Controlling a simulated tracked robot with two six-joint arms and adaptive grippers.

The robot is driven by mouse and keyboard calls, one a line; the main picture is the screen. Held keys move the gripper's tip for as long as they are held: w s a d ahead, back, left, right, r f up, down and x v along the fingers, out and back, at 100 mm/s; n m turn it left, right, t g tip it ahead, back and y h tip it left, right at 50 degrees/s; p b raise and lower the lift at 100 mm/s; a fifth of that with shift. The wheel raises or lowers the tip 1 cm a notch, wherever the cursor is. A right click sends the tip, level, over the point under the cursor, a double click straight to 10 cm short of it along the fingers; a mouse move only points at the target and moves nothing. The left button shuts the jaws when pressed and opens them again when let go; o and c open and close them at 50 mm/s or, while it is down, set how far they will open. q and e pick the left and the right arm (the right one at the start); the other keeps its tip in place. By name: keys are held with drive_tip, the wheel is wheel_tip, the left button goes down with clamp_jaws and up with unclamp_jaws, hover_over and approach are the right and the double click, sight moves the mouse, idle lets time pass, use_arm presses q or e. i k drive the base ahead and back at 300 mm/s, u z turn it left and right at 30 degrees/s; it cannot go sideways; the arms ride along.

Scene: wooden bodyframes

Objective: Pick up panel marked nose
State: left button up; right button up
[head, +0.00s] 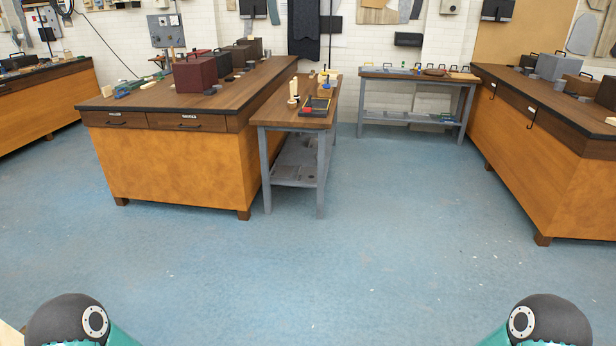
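I cannot make out any panel with a readable "nose" mark. Wooden shapes hang high on the back wall: a pale brown panel (379,11) at the top and more panels at the far right (604,38). A narrow side table (270,112) holds small wooden pieces and a black and red item (316,106), too small to identify. Neither gripper is in view. Only rounded parts of my two arms show at the bottom left and bottom right corners.
A large wooden workbench (172,165) with dark boxes (196,75) stands left of centre. Another bench (545,150) runs along the right, and one stands at far left (45,105). A grey-legged table (415,77) is at the back. Blue floor (400,230) is clear ahead.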

sight(305, 175)
drive_tip(key=z, duration=0.3)
drive_tip(key=i, duration=1.25)
drive_tip(key=z, duration=0.5)
drive_tip(key=i, duration=2.75)
drive_tip(key=u, duration=0.6)
drive_tip(key=i, duration=1.35)
drive_tip(key=u, duration=1.05)
drive_tip(key=i, duration=0.8)
drive_tip(key=u, duration=0.2)
drive_tip(key=k, duration=0.85)
drive_tip(key=u, duration=0.25)
